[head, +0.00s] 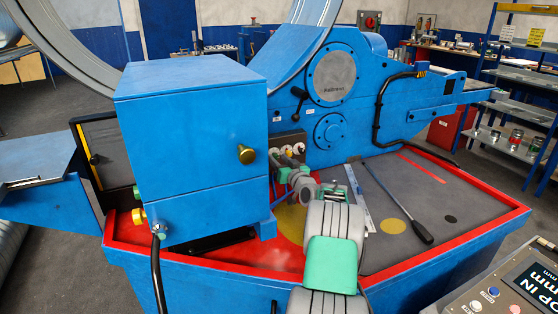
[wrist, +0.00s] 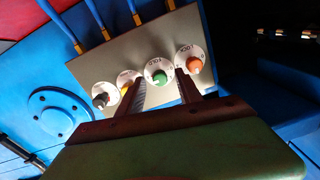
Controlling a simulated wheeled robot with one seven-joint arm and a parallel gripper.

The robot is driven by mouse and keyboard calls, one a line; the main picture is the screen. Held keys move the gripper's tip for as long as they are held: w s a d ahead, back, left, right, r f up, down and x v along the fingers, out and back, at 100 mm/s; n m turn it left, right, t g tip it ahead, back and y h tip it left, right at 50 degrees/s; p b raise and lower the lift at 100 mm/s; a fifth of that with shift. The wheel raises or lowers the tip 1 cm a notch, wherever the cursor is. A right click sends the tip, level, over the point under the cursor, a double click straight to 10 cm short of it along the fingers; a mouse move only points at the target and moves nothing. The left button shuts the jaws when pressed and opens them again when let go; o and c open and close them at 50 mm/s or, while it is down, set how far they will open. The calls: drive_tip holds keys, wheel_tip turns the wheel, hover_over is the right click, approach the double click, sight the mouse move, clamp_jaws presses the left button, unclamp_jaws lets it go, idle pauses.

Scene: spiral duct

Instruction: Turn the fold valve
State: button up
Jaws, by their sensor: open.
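The fold valve (wrist: 158,77) is a green knob on a white dial marked FOLD, on a grey panel (wrist: 105,68) in the wrist view. My gripper (wrist: 161,84) is open, one finger on each side of this knob in the picture. I cannot tell whether the fingers touch it. The left finger partly covers a yellow knob (wrist: 125,88). The right finger is close to an orange knob (wrist: 194,64). In the head view my gripper (head: 284,168) is in front of the small valve panel (head: 292,139), and the green knob cannot be made out there.
A black knob (wrist: 100,100) is at the panel's left end, and blue hoses (wrist: 92,22) run above. In the head view a blue box (head: 190,150) stands close left of my arm. A long-handled tool (head: 400,205) lies on the grey bed to the right.

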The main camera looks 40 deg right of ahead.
clamp_jaws()
idle(0.4)
